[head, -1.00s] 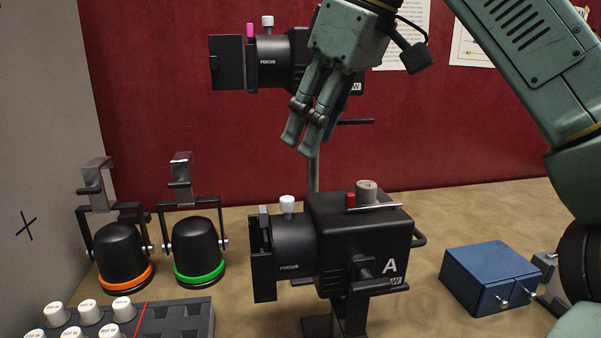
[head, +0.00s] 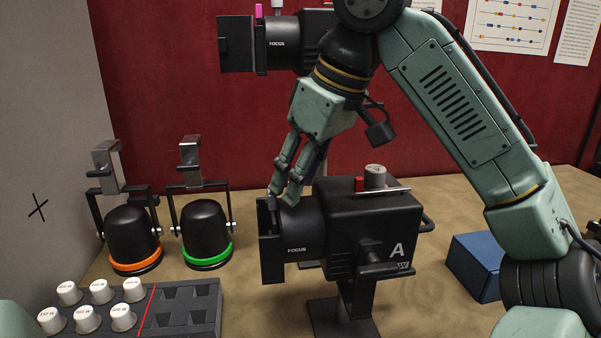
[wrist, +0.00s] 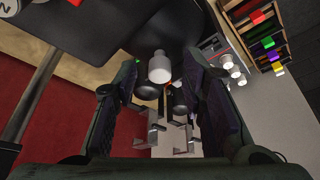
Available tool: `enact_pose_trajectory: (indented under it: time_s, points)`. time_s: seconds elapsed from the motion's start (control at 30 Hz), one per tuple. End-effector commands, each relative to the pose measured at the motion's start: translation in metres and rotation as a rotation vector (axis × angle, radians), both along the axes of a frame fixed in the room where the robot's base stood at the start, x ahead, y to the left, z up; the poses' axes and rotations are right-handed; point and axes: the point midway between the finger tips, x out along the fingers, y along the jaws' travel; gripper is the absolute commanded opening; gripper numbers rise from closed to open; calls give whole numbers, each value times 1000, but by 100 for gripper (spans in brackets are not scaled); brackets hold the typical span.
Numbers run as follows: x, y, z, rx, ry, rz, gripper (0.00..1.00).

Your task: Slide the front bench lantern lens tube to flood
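The front bench lantern (head: 345,225) is a black box marked "A" on a stand. Its lens tube (head: 300,232), labelled FOCUS, points left. In the head view my gripper (head: 282,196) points down at the tube's top, and its fingers hide the white knob there. In the wrist view the white knob (wrist: 159,68) shows between my two spread fingers (wrist: 162,85), with a gap on each side. I cannot tell whether either finger touches it. A red block (head: 359,184) and a grey cylinder (head: 375,176) are on the lantern's top.
Two hanging lamps, orange-ringed (head: 132,235) and green-ringed (head: 205,230), stand left. A rack (head: 190,318) with several white caps is front left. A blue box (head: 475,265) is at right, partly behind my arm.

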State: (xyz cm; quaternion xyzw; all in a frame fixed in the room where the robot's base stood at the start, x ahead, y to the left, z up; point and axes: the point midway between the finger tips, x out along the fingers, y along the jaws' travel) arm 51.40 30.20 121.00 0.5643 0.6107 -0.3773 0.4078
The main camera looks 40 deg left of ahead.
Motion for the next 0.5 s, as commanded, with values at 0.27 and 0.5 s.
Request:
enact_pose_trajectory:
  time_s: [0.27, 0.5]
  points:
    - [0, 0, 0, 0, 0, 0, 30]
    - [0, 0, 0, 0, 0, 0, 14]
